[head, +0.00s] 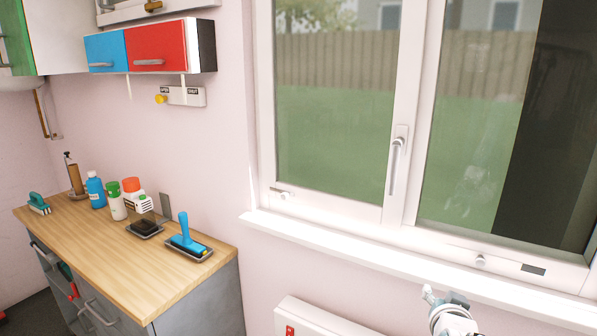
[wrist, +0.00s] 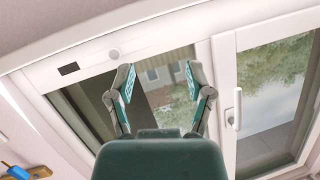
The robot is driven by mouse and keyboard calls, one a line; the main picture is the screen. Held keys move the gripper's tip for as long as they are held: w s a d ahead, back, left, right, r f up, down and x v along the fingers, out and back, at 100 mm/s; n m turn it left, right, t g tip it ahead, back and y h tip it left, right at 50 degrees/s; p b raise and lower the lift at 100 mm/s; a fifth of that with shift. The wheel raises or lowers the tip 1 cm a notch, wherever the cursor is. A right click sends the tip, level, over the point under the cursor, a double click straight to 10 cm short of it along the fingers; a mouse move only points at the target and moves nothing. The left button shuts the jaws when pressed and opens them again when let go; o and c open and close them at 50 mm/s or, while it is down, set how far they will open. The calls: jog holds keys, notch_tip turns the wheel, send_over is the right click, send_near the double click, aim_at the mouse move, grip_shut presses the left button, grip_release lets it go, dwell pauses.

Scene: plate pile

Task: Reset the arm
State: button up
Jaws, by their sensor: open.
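My gripper (wrist: 159,88) is open and empty in the wrist view, its two fingers spread apart in front of the window. Between the fingertips only window glass shows. In the head view, a part of my arm shows at the bottom right, below the window sill; the fingers cannot be made out there. No plates are in view.
A wooden counter (head: 95,240) at the left holds bottles, a blue-handled tool (head: 186,238) and a dark tray (head: 145,229). Blue and red cabinets (head: 155,47) hang above. A white sill (head: 380,258) runs under the window, with a white panel (head: 310,322) below it.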

jog(key=s+a+n+g+y, duration=0.2)
jog(key=s+a, duration=0.4)
jog(key=s, duration=0.4)
jog(key=s+a+n+g+y, duration=0.2)
jog(key=s+a+n+g, duration=0.2)
jog(key=s, duration=0.6)
jog(key=a+g, duration=0.2)
jog(key=a, duration=0.1)
jog(key=shift+a+r+n+y, duration=0.25)
jog(key=shift+r+n+y, duration=0.05)
jog(key=shift+r+n, duration=0.1)
dwell(2.6)
